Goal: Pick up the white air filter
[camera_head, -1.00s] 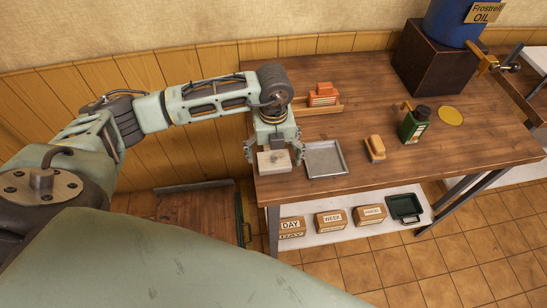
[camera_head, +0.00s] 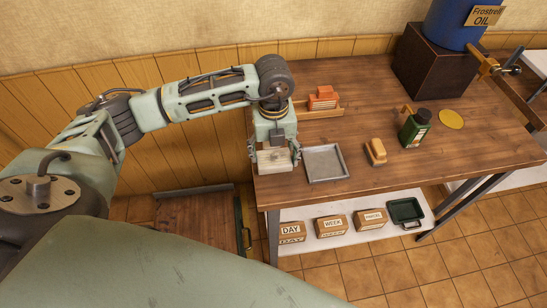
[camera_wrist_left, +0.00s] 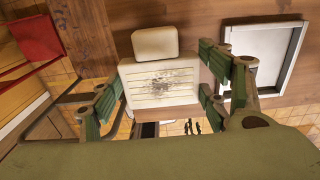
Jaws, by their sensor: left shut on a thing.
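The white air filter (camera_head: 275,166) is at the left front corner of the wooden workbench, at the lower end of my left gripper (camera_head: 274,158). In the left wrist view the filter (camera_wrist_left: 160,82) has pale ribs and a dark dirt smudge, with a cream block (camera_wrist_left: 155,43) at its upper edge. The fingers of my left gripper (camera_wrist_left: 158,92) are on both sides of it, and it is shut on the filter. I cannot tell whether the filter is clear of the bench top. My right gripper is not in view.
A grey metal tray (camera_head: 325,178) lies just right of the filter. A yellow brush-like block (camera_head: 376,152), a green bottle (camera_head: 415,127) and orange blocks (camera_head: 323,98) stand on the bench (camera_head: 350,80). Labelled boxes (camera_head: 333,227) and a dark green bin (camera_head: 405,212) are on the lower shelf.

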